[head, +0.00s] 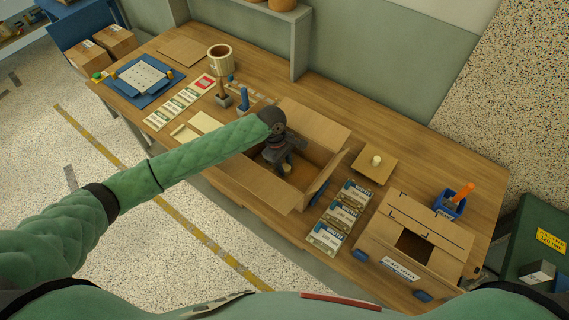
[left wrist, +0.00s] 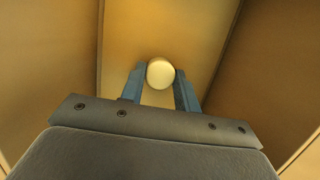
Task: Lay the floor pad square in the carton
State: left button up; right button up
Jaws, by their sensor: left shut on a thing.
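The open carton (head: 258,186) stands mid-table with its flaps folded outward. My left gripper (head: 285,166) reaches down inside it. In the left wrist view its blue fingers (left wrist: 160,80) are shut on a round pale knob (left wrist: 160,73). The knob appears to belong to the floor pad (left wrist: 178,35), a flat tan panel beneath it between the carton walls. My gripper and arm hide much of the carton's inside, so I cannot tell whether the pad lies flat or square. My right gripper is not in view.
Another square panel with a knob (head: 374,163) lies right of the carton. Several labelled packs (head: 341,218) sit beside it. A second box (head: 414,240) with a cut-out top and a blue holder (head: 450,205) stand farther right.

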pick_arm(q)
jog(key=o, duration=0.9)
jog(key=shift+c, duration=0.8)
jog(key=shift+d+p+v, duration=0.2)
jog(key=shift+p+v, duration=0.1)
jog(key=shift+v, duration=0.8)
jog(key=shift+s+r, duration=0.15)
jog(key=shift+r, duration=2.3)
